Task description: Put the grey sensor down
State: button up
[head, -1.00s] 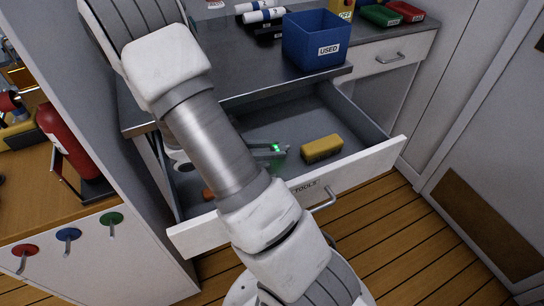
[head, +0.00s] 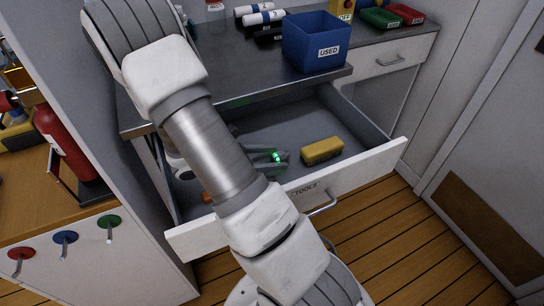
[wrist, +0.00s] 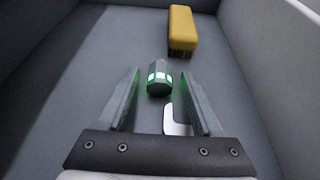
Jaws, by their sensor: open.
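The grey sensor (wrist: 159,79), a small faceted body with glowing green windows, is on the floor of the open drawer labelled TOOLS (head: 350,180). In the wrist view it stands between and just beyond the tips of my open gripper (wrist: 159,88), with a gap to each finger. In the head view the sensor's green light (head: 277,157) shows beside my fingers, and my arm covers much of the drawer's left part.
A blue bin marked USED (head: 316,42) stands on the counter above. Drawer floor between block and right wall is clear.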

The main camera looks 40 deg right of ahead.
jog(key=p+v, duration=0.2)
jog(key=v, duration=0.5)
jog(key=shift+w, duration=0.1)
jog(key=shift+a+r, duration=0.2)
jog(key=s+a+r+m+t+y, duration=0.4)
jog(key=s+a+r+m+y, duration=0.1)
jog(key=r, duration=0.5)
jog(key=s+a+r+m+t+y, duration=0.4)
jog(key=s+a+r+m+y, duration=0.2)
jog(key=a+r+m+y, duration=0.2)
jog(key=shift+a+r+m+t, duration=0.3)
jog(key=shift+r+m, duration=0.9)
jog(key=shift+r, duration=0.6)
jog(key=shift+s, duration=0.1)
